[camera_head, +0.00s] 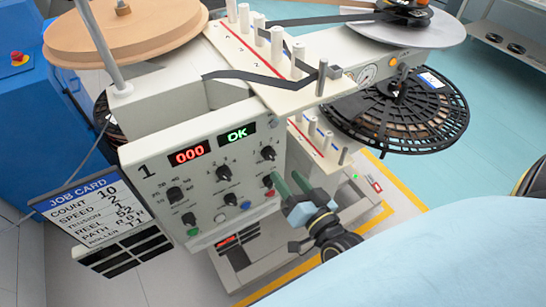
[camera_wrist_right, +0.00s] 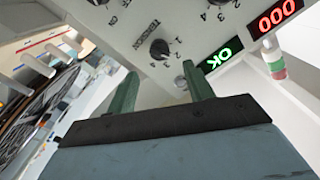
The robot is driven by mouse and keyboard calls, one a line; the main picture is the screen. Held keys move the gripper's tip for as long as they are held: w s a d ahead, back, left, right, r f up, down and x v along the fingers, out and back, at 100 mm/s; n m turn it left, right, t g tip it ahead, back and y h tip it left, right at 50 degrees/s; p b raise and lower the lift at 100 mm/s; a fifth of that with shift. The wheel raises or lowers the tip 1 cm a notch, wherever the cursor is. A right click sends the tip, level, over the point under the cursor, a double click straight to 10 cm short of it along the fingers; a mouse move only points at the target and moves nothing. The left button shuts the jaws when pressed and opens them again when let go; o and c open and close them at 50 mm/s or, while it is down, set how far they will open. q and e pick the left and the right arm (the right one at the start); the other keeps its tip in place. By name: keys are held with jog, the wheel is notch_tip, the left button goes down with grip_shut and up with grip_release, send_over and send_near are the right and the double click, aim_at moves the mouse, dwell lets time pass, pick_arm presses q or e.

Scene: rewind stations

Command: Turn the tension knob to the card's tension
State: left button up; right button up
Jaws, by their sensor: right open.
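In the wrist view the knob (camera_wrist_right: 160,49) shows beside the word TENSION and a ring of numbers. My right gripper (camera_head: 285,178) is open and empty, its green fingers pointing at the panel just below and right of the knob. In the wrist view the fingertips (camera_wrist_right: 160,69) stand on either side of the knob's line, apart from it. The job card (camera_head: 88,210) hangs at the panel's left; its tension value is too small to read surely. My left gripper is out of view.
The panel (camera_head: 150,157) carries other knobs and coloured buttons close to the tension knob. Its displays read 000 (camera_head: 189,155) and OK (camera_head: 237,134). White posts and dark tape are above. A black reel (camera_head: 440,110) stands at right. Open floor lies beyond.

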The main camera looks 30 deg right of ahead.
aim_at(273, 158)
jog(key=w, duration=0.7)
jog(key=shift+w, duration=0.3)
jog(key=c, duration=1)
